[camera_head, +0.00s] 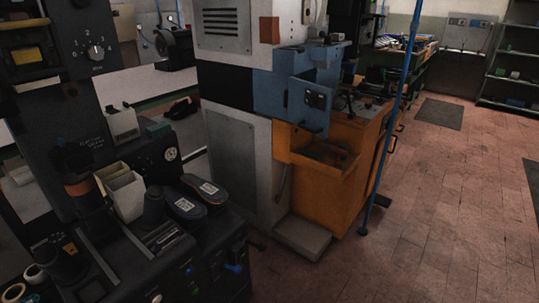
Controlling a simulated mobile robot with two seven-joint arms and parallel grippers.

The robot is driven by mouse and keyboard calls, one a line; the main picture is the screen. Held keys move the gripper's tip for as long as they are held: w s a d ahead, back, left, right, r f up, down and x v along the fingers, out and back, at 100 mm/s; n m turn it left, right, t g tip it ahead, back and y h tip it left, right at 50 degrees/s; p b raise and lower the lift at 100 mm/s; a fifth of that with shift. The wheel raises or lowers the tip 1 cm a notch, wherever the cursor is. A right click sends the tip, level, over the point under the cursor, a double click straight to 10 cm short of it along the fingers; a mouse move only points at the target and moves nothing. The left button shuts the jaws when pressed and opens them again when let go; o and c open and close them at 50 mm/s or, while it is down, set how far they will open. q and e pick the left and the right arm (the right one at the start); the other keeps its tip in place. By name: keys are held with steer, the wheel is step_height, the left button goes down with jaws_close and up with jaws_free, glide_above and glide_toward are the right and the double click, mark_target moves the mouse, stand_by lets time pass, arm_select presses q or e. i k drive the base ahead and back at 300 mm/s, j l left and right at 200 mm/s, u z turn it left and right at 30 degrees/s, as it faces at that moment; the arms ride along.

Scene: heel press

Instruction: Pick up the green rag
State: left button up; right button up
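I cannot clearly make out a green rag in the head view. A dark, faintly greenish shape (322,151) lies inside the open orange bin on the front of the orange cabinet (345,190). It is too dim to tell what it is. Neither of my grippers is in view.
The dark machine (205,262) at front left carries two dark shoe-shaped forms (185,206) and white holders (125,193). A tall grey-white machine (236,165) stands mid-picture. A blue pole (393,130) rises beside the orange cabinet. Tiled floor (450,220) at right is clear.

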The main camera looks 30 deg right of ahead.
mark_target(310, 154)
steer(key=l+u, duration=1.05)
steer(key=l, duration=0.55)
steer(key=k+l, duration=0.1)
steer(key=l, duration=0.35)
steer(key=l+u, duration=0.15)
steer(key=l, duration=0.25)
steer(key=k+l, duration=0.15)
steer(key=l, duration=0.3)
steer(key=k+l+u, duration=0.1)
steer(key=l, duration=0.3)
